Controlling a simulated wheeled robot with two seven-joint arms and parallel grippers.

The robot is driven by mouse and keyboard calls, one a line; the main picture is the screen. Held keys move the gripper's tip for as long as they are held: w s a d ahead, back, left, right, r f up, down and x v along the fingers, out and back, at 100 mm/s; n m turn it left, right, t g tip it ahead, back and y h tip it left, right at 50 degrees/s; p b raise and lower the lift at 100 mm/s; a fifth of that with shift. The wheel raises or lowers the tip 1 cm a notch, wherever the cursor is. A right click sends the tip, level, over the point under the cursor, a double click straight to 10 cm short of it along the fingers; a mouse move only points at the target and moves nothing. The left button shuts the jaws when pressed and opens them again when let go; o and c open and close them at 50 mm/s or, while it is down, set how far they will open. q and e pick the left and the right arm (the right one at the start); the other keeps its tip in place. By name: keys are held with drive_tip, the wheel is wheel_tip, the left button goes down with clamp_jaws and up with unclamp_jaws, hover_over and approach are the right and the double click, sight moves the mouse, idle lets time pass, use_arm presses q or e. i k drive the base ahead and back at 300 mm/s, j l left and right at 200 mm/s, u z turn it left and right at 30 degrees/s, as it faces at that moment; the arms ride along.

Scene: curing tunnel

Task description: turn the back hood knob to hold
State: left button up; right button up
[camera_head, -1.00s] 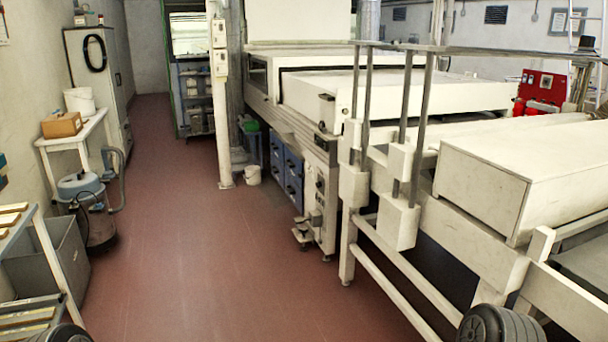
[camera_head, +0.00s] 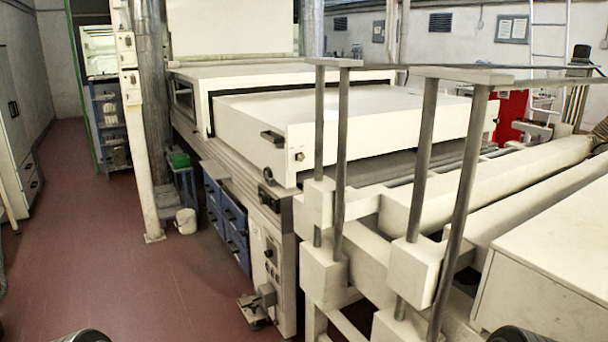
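The long cream curing machine fills the middle and right, with a raised flat hood (camera_head: 350,115) over its bed. Below the hood, a dark round fitting (camera_head: 267,174) sits on the machine's side. A cream control panel (camera_head: 272,258) with small dark knobs or buttons is on the near end post. I cannot tell which of these is the back hood knob, and no setting marks are readable. Neither gripper is in view; only dark rounded parts show at the bottom edge.
Upright metal posts with cream blocks (camera_head: 324,275) stand in front of the machine's right part. A dark foot-like fitting (camera_head: 257,303) juts out low by the panel. A white bucket (camera_head: 186,221) stands by a pale column (camera_head: 139,140). The red floor (camera_head: 125,262) on the left is clear.

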sight(299, 157)
drive_tip(key=i+j+z, duration=0.1)
drive_tip(key=z, duration=1)
drive_tip(key=j+z, duration=0.35)
drive_tip(key=j, duration=0.2)
drive_tip(key=j+z, duration=0.4)
drive_tip(key=j, duration=0.15)
drive_tip(key=j+z, duration=0.35)
drive_tip(key=j, duration=0.15)
drive_tip(key=k+j+z, duration=0.2)
drive_tip(key=j+z, duration=0.15)
drive_tip(key=j, duration=0.15)
drive_tip(key=k+j, duration=0.1)
drive_tip(key=j, duration=0.25)
drive_tip(key=k+j, duration=0.15)
drive_tip(key=j, duration=0.25)
drive_tip(key=k+j, duration=0.1)
drive_tip(key=j, duration=0.25)
drive_tip(key=k+j+z, duration=0.1)
drive_tip(key=j, duration=0.25)
drive_tip(key=k+j, duration=0.2)
drive_tip(key=j, duration=0.15)
